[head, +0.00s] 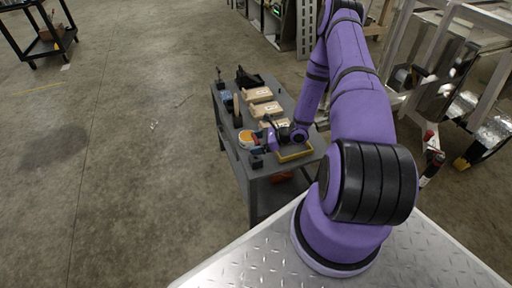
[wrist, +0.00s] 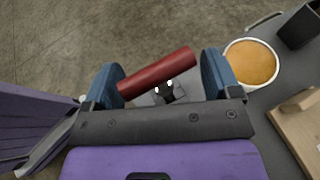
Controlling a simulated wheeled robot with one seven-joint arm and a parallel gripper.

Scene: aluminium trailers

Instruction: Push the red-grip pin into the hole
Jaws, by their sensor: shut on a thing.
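The red grip of the pin (wrist: 158,73) lies crosswise between the two blue fingers of my gripper (wrist: 162,77) in the wrist view, tilted with its right end higher in the picture. My gripper is shut on it. A small grey and black piece (wrist: 170,90) with bright spots shows just below the grip; I cannot tell whether it is part of the pin or a fitting behind it. In the head view my gripper (head: 262,138) is over the front left part of a grey cart (head: 233,157). The hole and the pin's tip cannot be made out.
A round tub with orange contents (wrist: 251,64) stands right of my gripper in the wrist view. The cart also carries brown boxes (head: 262,108), a yellow tray (head: 296,153) and a black block (head: 257,163) at its edge. Metal trailer frames (head: 455,60) stand at right; open floor lies left.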

